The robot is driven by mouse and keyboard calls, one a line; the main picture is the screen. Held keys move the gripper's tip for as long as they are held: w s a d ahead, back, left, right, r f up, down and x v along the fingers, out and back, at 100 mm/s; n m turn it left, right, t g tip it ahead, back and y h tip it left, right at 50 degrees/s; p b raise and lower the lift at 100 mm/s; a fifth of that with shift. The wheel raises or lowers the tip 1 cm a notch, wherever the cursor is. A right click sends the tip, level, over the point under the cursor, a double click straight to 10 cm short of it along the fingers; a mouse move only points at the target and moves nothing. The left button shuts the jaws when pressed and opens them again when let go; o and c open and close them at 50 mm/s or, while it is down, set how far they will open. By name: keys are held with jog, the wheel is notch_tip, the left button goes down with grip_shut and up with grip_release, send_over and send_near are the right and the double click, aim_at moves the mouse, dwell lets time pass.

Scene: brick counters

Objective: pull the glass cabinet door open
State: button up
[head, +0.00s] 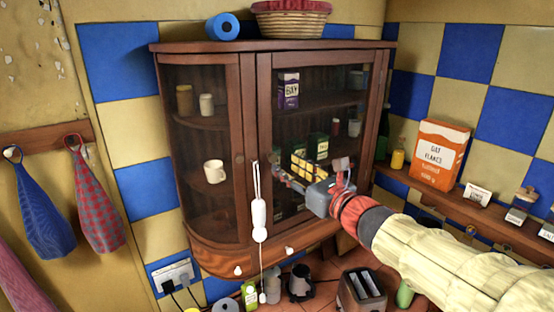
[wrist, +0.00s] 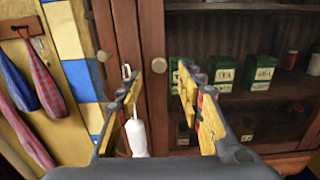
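The wooden cabinet (head: 225,47) has dark glass panes and stands against the tiled wall. Its right-hand glass door (head: 262,110) looks shut. I cannot tell whether the fingertips reach as far forward as the knob. In the head view my gripper (head: 288,168) is in front of the door's lower left part and hides some of it.
A white utensil on a loop (head: 258,212) hangs close left of my gripper; it also shows in the wrist view (wrist: 135,136). A basket (head: 290,22) and blue roll (head: 222,26) stand on top. A toaster (head: 361,291) and other items stand below.

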aim_at(274, 158)
jog(key=p+x, duration=0.1)
jog(key=x, duration=0.5)
jog(key=shift+a, duration=0.1)
jog(key=shift+c, duration=1.2)
grip_shut()
